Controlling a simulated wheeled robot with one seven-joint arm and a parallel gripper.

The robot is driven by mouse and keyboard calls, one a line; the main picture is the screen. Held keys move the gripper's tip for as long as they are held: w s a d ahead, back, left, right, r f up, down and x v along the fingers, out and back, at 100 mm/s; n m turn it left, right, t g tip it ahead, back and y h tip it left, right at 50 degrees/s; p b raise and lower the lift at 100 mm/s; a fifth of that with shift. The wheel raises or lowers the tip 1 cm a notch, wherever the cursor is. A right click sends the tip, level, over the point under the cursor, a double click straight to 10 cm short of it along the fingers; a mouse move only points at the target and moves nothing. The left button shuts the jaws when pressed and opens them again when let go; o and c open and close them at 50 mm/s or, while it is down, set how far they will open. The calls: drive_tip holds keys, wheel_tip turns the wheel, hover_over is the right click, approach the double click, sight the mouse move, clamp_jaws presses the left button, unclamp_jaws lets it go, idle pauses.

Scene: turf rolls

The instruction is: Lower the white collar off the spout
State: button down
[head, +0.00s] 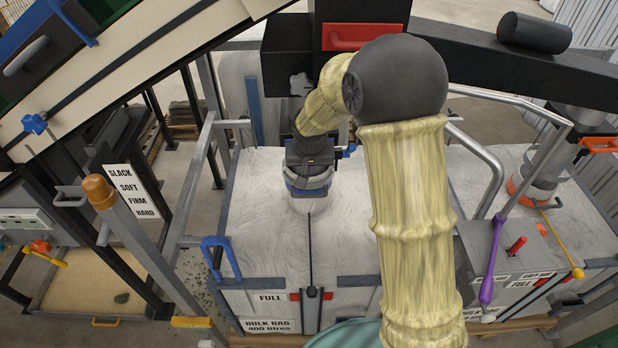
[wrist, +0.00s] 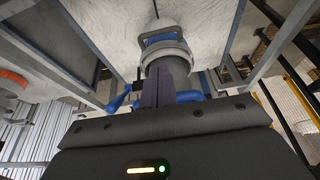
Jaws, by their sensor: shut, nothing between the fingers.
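My gripper (wrist: 163,86) is shut, its dark fingers together and pointing at a pale grey-white ring that looks like the collar (wrist: 167,51). The fingertips overlap the ring's near edge in the wrist view; I cannot tell whether they touch it. My wrist hides the fingers and most of the spout there.
The white bulk bag (head: 262,235) fills the middle, with a black strap down its front. A second spout with an orange clamp (head: 528,192) stands right. A purple-handled lever (head: 487,288), a bent grey rail (head: 490,165) and a blue handle (head: 221,258) flank the bag.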

sight(309, 195)
drive_tip(key=b+x, duration=0.8)
drive_tip(key=x, duration=1.1)
drive_tip(key=shift+f, duration=0.1)
wheel_tip(309, 195, down, 11)
drive_tip(key=b, duration=0.9)
drive_tip(key=shift+f, duration=0.25)
drive_tip(key=shift+d, duration=0.1)
